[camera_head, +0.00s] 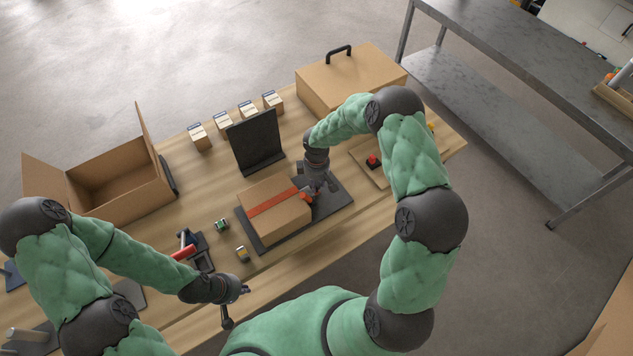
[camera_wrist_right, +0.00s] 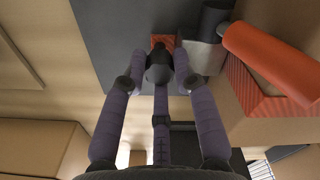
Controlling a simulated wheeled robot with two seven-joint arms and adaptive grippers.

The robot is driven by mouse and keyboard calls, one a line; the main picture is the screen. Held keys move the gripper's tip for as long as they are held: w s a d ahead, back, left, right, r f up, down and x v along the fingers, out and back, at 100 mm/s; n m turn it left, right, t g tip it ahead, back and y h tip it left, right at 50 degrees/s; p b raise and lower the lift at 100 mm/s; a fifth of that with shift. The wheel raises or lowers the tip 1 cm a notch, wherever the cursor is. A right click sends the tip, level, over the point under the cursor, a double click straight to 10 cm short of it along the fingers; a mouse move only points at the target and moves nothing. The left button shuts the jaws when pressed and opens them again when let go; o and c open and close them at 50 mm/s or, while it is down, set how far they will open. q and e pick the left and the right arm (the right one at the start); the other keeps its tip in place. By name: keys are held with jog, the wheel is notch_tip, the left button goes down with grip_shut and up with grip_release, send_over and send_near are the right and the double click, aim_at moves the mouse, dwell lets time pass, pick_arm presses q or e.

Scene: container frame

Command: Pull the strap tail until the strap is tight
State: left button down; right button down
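A cardboard box (camera_head: 279,222) lies on a dark mat (camera_head: 334,202) with an orange strap (camera_head: 272,202) across its top. In the right wrist view the strap (camera_wrist_right: 245,88) runs over the box edge beside a grey buckle (camera_wrist_right: 205,55) with an orange handle (camera_wrist_right: 275,65). My right gripper (camera_head: 316,187) is at the box's right side. In its wrist view the fingertips (camera_wrist_right: 160,58) are drawn together on the orange strap tail (camera_wrist_right: 163,42), low over the mat; the fingers hide part of it. My left gripper (camera_head: 236,303) is empty, fingers spread, near the table's front edge.
An open carton (camera_head: 118,180) stands left, a black upright plate (camera_head: 256,142) behind the strapped box. A large handled box (camera_head: 350,82) and a red button (camera_head: 373,161) are to the right. A red-handled tool (camera_head: 184,252) and small items lie left of the mat.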

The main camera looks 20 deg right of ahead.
jog(key=d, duration=0.4)
jog(key=w+d+b, duration=0.1)
jog(key=d, duration=0.2)
jog(key=shift+d, duration=0.1)
jog(key=c, duration=1.2)
grip_release()
jog(key=shift+r, duration=0.15)
notch_tip(320, 180, up, 12)
jog(key=shift+f, duration=0.1)
